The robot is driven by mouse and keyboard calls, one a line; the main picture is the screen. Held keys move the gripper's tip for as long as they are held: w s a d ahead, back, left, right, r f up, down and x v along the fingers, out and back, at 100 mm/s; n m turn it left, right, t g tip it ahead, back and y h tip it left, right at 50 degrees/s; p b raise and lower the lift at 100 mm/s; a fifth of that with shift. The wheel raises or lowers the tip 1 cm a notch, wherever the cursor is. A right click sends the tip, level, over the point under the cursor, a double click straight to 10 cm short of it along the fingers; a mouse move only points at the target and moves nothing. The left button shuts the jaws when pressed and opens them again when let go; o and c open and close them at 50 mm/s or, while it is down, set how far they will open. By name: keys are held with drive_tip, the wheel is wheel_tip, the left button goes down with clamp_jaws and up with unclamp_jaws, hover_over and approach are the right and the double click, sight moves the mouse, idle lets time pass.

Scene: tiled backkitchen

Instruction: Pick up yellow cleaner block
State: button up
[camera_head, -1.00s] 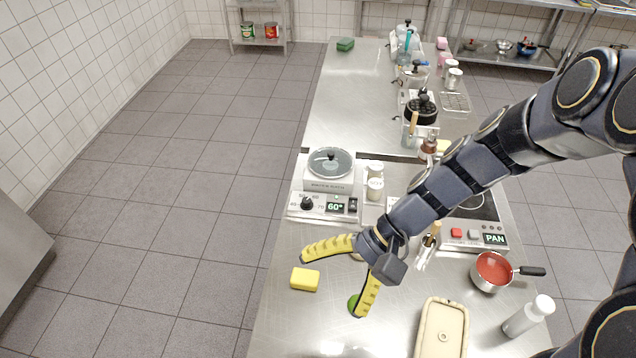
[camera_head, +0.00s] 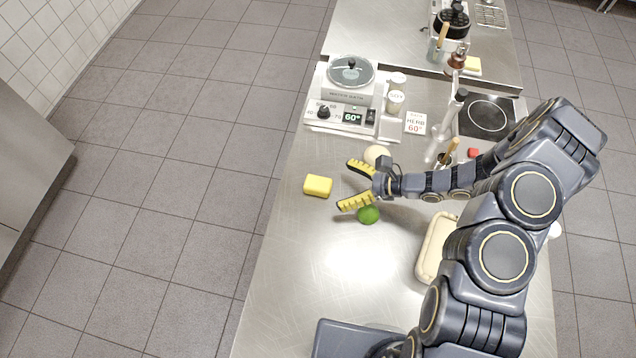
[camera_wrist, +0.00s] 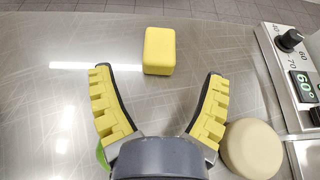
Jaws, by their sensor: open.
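The yellow cleaner block (camera_head: 317,186) lies on the steel table near its left edge. In the wrist view the block (camera_wrist: 159,51) is beyond the fingertips, roughly centred between them and slightly right. My gripper (camera_head: 347,184) is open and empty, low over the table, with its yellow-padded fingers pointing left toward the block. The wrist view shows both fingers of my gripper (camera_wrist: 160,72) spread wide. The block is apart from the fingers.
A green lime-like object (camera_head: 368,214) is beside one finger, and a round beige object (camera_head: 376,155) beside the other. The water bath (camera_head: 345,100) stands behind. A beige tray (camera_head: 424,262) lies to the right. The front-left tabletop is clear.

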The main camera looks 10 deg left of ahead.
sight(322, 184)
drive_tip(key=x, duration=0.6)
drive_tip(key=shift+a, duration=0.35)
drive_tip(key=c, duration=1.2)
